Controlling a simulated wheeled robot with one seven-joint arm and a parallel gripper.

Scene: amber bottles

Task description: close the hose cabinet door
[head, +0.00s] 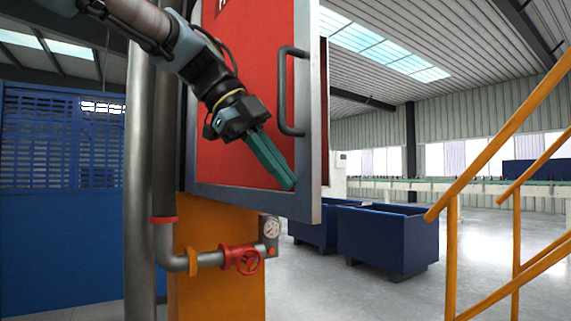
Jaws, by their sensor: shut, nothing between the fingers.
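The hose cabinet door (240,150) is a red panel in a grey metal frame, filling the upper middle of the head view. Its dark vertical bar handle (285,92) is near the right edge. The right side of the door looks nearer to me than the left, and a narrow red strip shows behind its right edge. The door seems to stand ajar, but I cannot tell how far. My gripper (288,184) is shut and empty, with teal fingers pointing down and right in front of the door's lower right part, below the handle. I cannot tell if they touch it.
A red valve wheel (243,259), a pipe and a gauge (270,228) are below the door by an orange pillar (215,295). A grey vertical pipe (138,170) stands left. Blue bins (388,240) and orange railings (452,255) are right. Some floor between them is clear.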

